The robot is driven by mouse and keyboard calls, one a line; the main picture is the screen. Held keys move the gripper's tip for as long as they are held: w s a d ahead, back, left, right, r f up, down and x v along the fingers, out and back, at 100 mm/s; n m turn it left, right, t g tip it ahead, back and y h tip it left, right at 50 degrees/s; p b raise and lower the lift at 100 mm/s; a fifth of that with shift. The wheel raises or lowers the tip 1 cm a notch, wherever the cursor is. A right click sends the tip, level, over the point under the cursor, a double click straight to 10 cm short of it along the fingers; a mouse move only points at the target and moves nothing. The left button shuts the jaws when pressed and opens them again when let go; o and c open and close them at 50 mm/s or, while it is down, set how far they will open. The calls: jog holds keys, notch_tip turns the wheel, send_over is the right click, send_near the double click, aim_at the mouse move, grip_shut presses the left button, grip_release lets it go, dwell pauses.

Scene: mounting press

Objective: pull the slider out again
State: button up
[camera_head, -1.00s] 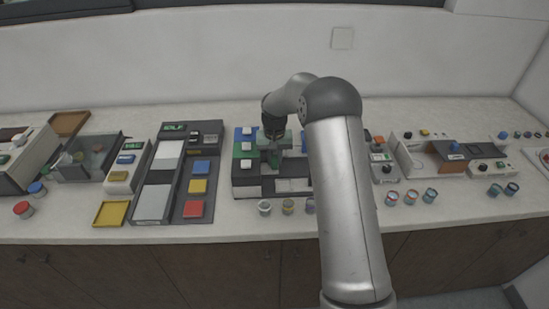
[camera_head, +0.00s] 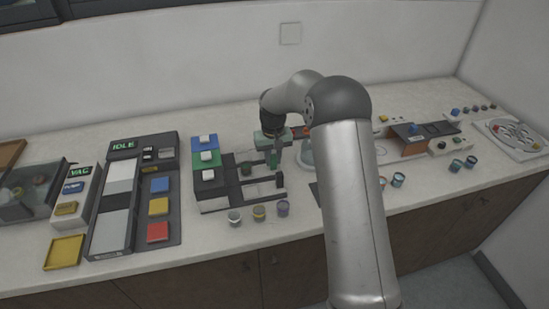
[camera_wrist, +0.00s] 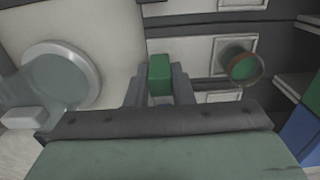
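The press station (camera_head: 215,205) stands on the bench, with blue, green and black blocks with white tops along its left side. My gripper (camera_head: 274,158) is over its right part, pointing down. In the wrist view, my gripper (camera_wrist: 160,88) has its two grey fingers against both sides of a green block (camera_wrist: 160,72), which looks like the slider's handle. A round cup with a green inside (camera_wrist: 243,68) lies to the right of the fingers, apart from them. The slider's body under the handle is mostly hidden by the gripper.
Several small cups, such as a grey one (camera_head: 234,216), stand along the station's front. A round grey-white dish (camera_wrist: 60,75) is left of the fingers. The idle-display unit (camera_head: 128,190) stands to the left.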

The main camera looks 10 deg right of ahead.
jog(key=o, duration=0.4)
jog(key=shift+w+d, duration=0.1)
jog(key=shift+d, duration=0.25)
jog(key=shift+c, duration=0.2)
jog(key=shift+a, duration=0.1)
notch_tip(320, 180, up, 18)
jog(key=b, duration=0.1)
jog(key=shift+f+b, duration=0.25)
jog(key=shift+b, duration=0.1)
jog(key=s+d+f, duration=0.1)
jog(key=s+f, duration=0.1)
jog(key=s, duration=1.1)
jog(key=s+d+f, duration=0.2)
jog(key=s, duration=1.1)
jog(key=s+d+f+m, duration=0.1)
jog(key=s+f, duration=0.2)
jog(key=s, duration=0.9)
jog(key=shift+s+d+t, duration=0.15)
jog(key=shift+s+t, duration=0.15)
jog(key=shift+s, duration=0.1)
